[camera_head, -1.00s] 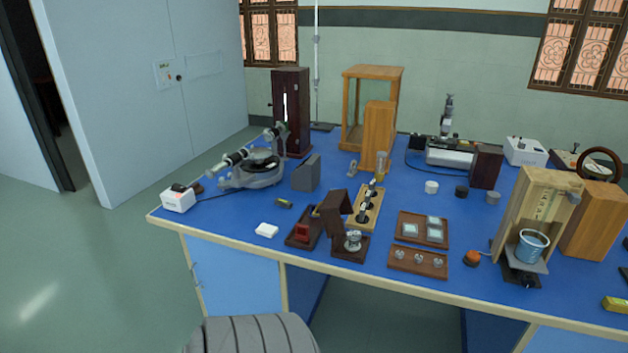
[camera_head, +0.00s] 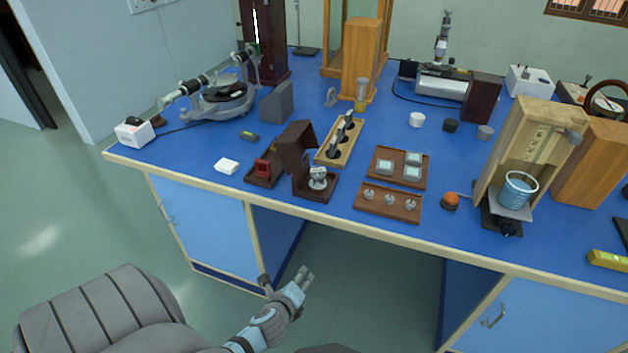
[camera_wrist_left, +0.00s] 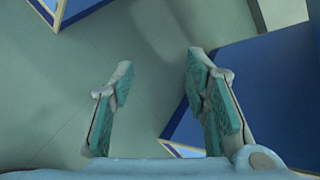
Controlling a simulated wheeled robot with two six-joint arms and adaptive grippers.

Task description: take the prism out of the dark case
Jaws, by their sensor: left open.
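A dark brown case (camera_head: 297,146) stands near the front edge of the blue bench, its lid raised. A small clear, glassy piece (camera_head: 318,178), probably the prism, sits at its right front on a dark base; its exact shape is too small to tell. My left gripper (camera_head: 285,281) is open and empty. It is in front of the bench, below the top's edge and well short of the case. The left wrist view shows its two spread fingers (camera_wrist_left: 158,80) with only floor and blue bench panels beyond. My right gripper is not in view.
A dark tray with a red piece (camera_head: 263,169) is close left of the case. A wooden rack (camera_head: 339,139) stands behind it. Trays with glass squares (camera_head: 398,168) and small knobs (camera_head: 388,201) lie to the right. A white block (camera_head: 227,166) lies left. The bench's front edge (camera_head: 345,226) lies between gripper and case.

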